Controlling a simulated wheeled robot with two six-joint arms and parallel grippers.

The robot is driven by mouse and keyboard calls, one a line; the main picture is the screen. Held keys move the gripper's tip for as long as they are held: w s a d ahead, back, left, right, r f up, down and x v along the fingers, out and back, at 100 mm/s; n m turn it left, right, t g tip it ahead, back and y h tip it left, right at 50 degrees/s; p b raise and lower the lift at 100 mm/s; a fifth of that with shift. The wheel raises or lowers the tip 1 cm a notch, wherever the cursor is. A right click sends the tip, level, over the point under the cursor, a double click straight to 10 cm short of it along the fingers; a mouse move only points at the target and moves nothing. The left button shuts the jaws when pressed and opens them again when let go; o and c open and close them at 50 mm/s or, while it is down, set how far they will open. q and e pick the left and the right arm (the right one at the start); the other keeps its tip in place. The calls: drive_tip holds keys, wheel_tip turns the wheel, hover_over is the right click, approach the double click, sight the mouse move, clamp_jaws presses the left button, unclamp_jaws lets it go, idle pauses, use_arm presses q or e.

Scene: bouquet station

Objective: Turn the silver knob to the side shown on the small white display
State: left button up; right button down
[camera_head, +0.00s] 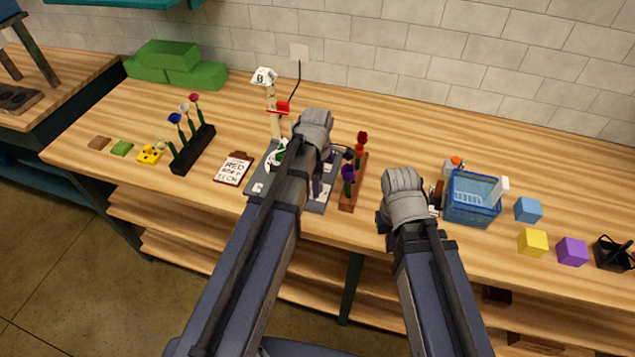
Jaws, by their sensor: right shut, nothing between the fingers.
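A grey board (258,188) lies on the bench, partly under my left arm. It carries a round white face with a green mark (276,156). A pale post behind it has a red part (279,108) and a small white panel with a dark mark (264,76); I cannot tell whether this is the display or read a side on it. I cannot make out the silver knob; my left arm hides part of the board. My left gripper (320,180) is over the board, mostly hidden by its wrist. My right gripper (434,207) is shut, left of the blue basket.
A brown flower rack (352,190) stands between my arms. The blue basket (474,208) and yellow (533,242), purple (572,251) and blue (528,209) cubes are at right. Green blocks (165,58) lie at back left.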

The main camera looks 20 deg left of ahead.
use_arm(q)
clamp_jaws()
drive_tip(key=shift+m, duration=0.3)
idle(0.3)
